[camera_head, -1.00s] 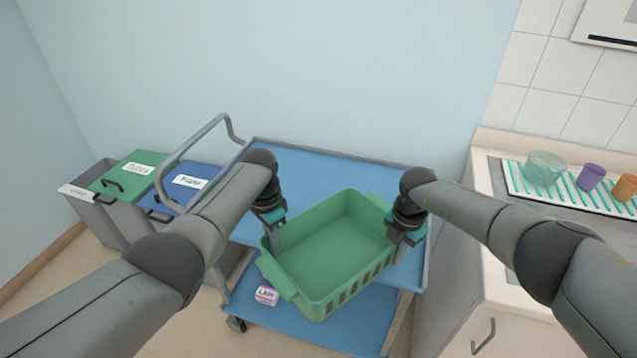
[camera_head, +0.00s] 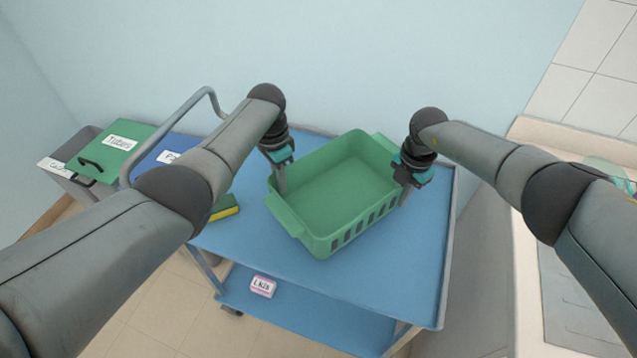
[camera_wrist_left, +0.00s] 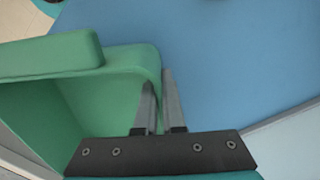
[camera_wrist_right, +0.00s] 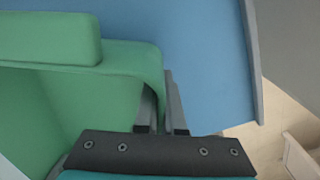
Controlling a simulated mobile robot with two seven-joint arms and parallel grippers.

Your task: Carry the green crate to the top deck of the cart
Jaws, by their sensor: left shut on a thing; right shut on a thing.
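The green crate (camera_head: 340,195) is empty and level, over the blue top deck (camera_head: 410,285) of the cart in the head view. I cannot tell whether its base touches the deck. My left gripper (camera_head: 281,186) is shut on the crate's left wall, and that wall shows between the fingers in the left wrist view (camera_wrist_left: 158,105). My right gripper (camera_head: 404,195) is shut on the crate's right wall, also seen in the right wrist view (camera_wrist_right: 163,105). The fingertips are partly hidden by the crate walls.
A yellow and green item (camera_head: 225,209) lies on the deck's left part, partly behind my left arm. A small labelled box (camera_head: 263,286) is on the lower shelf (camera_head: 310,318). Bins (camera_head: 105,150) stand left of the cart's handle (camera_head: 165,120). A counter (camera_head: 570,140) is at right.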

